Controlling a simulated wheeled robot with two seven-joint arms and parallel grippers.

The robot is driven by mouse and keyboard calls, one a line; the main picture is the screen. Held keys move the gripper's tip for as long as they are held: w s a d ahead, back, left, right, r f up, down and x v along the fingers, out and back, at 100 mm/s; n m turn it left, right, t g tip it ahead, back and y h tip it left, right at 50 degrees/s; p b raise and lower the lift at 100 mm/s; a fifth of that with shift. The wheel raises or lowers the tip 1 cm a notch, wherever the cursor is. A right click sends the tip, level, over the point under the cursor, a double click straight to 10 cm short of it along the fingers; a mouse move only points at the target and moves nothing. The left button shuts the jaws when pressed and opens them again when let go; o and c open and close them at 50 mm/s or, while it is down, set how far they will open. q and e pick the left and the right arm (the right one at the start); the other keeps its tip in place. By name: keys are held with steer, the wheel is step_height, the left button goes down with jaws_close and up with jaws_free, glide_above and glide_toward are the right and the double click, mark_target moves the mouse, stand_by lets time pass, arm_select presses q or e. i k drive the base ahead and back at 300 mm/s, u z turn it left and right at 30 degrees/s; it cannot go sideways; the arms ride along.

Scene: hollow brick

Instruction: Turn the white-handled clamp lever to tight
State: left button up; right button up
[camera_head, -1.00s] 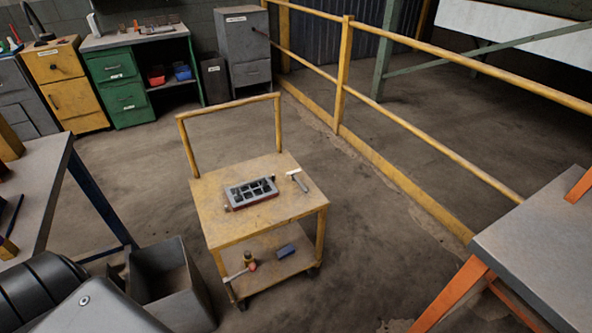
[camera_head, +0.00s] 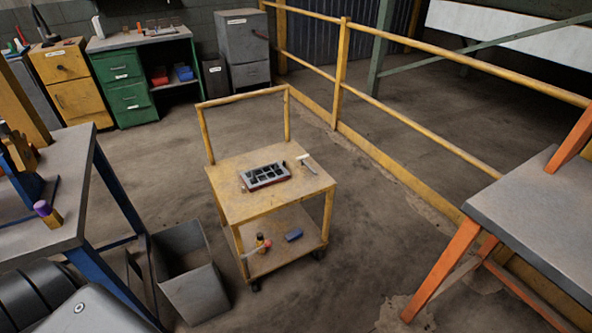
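I cannot make out a white-handled clamp lever for certain. On the left bench is a blue fixture (camera_head: 28,188), cut by the left edge, with wooden-coloured parts (camera_head: 18,150) on it. A small block with a purple knob (camera_head: 42,208) stands on its right side. On the yellow cart lies a grey tray with compartments (camera_head: 265,177). Beside it is a small tool with a white end (camera_head: 303,158); what it is I cannot tell. Neither of my grippers shows; only dark parts of my own body are at the bottom left.
The yellow cart (camera_head: 228,205) stands mid-floor, with small items on its lower shelf. A grey bin (camera_head: 195,295) stands between it and the left bench (camera_head: 75,150). A grey-topped table with orange legs (camera_head: 530,205) is at right. A yellow railing (camera_head: 342,75) runs behind.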

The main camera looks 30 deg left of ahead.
mark_target(302, 161)
steer(key=u, duration=0.45)
steer(key=i, duration=1.15)
steer(key=z, duration=0.3)
